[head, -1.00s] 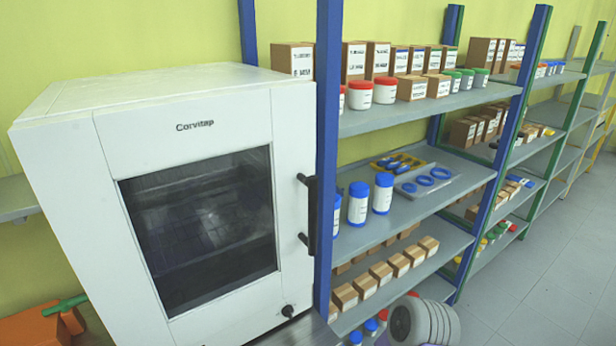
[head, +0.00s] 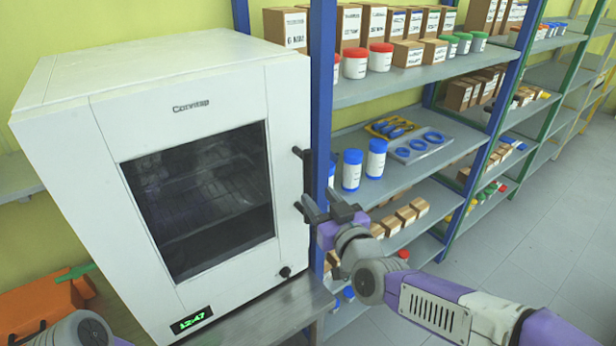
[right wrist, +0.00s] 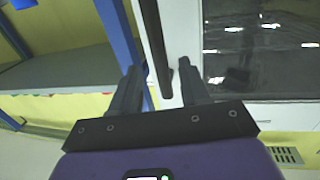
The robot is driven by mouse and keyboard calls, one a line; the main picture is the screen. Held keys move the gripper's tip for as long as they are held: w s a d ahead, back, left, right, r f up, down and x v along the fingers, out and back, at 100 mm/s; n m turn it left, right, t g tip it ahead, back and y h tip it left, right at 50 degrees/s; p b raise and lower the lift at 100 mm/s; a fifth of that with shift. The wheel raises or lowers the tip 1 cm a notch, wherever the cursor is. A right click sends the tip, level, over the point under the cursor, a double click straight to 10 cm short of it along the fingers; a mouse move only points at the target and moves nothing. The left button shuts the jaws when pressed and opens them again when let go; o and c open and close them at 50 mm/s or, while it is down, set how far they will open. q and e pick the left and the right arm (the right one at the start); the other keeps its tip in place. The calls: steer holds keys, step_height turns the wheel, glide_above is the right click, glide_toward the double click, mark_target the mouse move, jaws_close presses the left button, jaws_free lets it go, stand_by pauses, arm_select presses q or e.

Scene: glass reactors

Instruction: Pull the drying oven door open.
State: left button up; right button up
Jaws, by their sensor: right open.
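The drying oven (head: 90,120) is a white box at the left of the head view. Its door (head: 290,110) has a dark window and looks closed. The black vertical door handle (head: 306,180) is on the door's right side; my right gripper covers its lower part. My right gripper (head: 320,200) is open at the handle. In the right wrist view, the handle (right wrist: 156,50) runs between the two spread fingers of the gripper (right wrist: 158,82). I cannot tell whether a finger touches it. My left gripper is out of view; only part of the left arm shows.
A blue shelf post (head: 322,90) stands close to the right of the handle. Shelves (head: 400,88) with boxes, jars and bottles (head: 352,170) fill the right side. An orange crate (head: 35,305) is at lower left. The grey floor (head: 560,220) at right is open.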

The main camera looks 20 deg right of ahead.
mark_target(310, 180)
steer(key=shift+w+r, duration=0.1)
steer(key=shift+r, duration=0.65)
steer(key=shift+w+a+f+p, duration=0.1)
steer(key=shift+w+a+p, duration=0.1)
steer(key=shift+w, duration=0.95)
steer(key=shift+w+a+r+p, duration=0.1)
steer(key=shift+w+a+p, duration=0.05)
steer(key=shift+w, duration=1)
steer(key=shift+w+a+f+p, duration=0.1)
steer(key=shift+w+a+p, duration=0.1)
steer(key=shift+w, duration=0.95)
jaws_close()
